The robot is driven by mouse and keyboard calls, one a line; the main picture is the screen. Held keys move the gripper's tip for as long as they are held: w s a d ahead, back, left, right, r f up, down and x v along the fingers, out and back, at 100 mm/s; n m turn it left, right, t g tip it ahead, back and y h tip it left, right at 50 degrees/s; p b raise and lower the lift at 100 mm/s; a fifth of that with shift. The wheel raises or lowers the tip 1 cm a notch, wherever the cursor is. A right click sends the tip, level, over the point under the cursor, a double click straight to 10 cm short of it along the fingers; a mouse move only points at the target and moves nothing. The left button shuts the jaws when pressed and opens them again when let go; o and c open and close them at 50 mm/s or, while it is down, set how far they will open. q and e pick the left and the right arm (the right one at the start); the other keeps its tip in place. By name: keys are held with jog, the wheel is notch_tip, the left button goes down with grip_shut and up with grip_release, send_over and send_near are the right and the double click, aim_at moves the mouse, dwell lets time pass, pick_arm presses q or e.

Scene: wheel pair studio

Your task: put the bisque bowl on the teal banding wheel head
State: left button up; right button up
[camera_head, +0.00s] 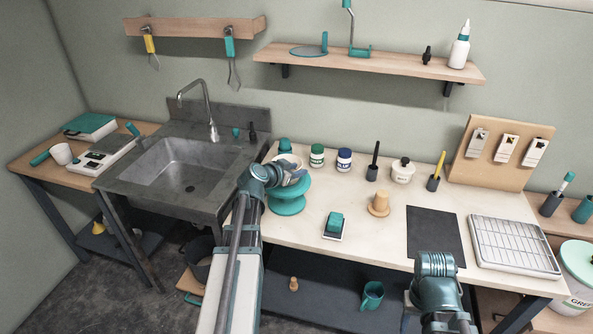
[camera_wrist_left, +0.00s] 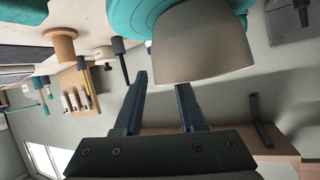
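The pale bisque bowl (camera_head: 290,159) shows partly behind my left gripper in the head view. It fills the upper middle of the left wrist view (camera_wrist_left: 205,45), its base against the teal wheel head and its rim facing away from it. The teal banding wheel head (camera_head: 289,201) stands at the table's back left and also shows in the left wrist view (camera_wrist_left: 128,16). It appears to carry the bowl. My left gripper (camera_head: 296,178) is open; its fingers (camera_wrist_left: 160,80) are spread apart by the bowl's rim, one tip partly hidden by the bowl. My right gripper's fingers do not show.
Glaze jars (camera_head: 344,160) and a brush pot stand along the back of the table. A small teal-topped block (camera_head: 335,226), a wooden piece (camera_head: 379,204), a dark mat (camera_head: 434,235) and a wire rack (camera_head: 512,246) lie to the right. A sink (camera_head: 185,165) is left.

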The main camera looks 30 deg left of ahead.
pick_arm(q)
jog(key=shift+r, duration=0.15)
jog(key=p+v, duration=0.5)
jog(key=v, duration=0.7)
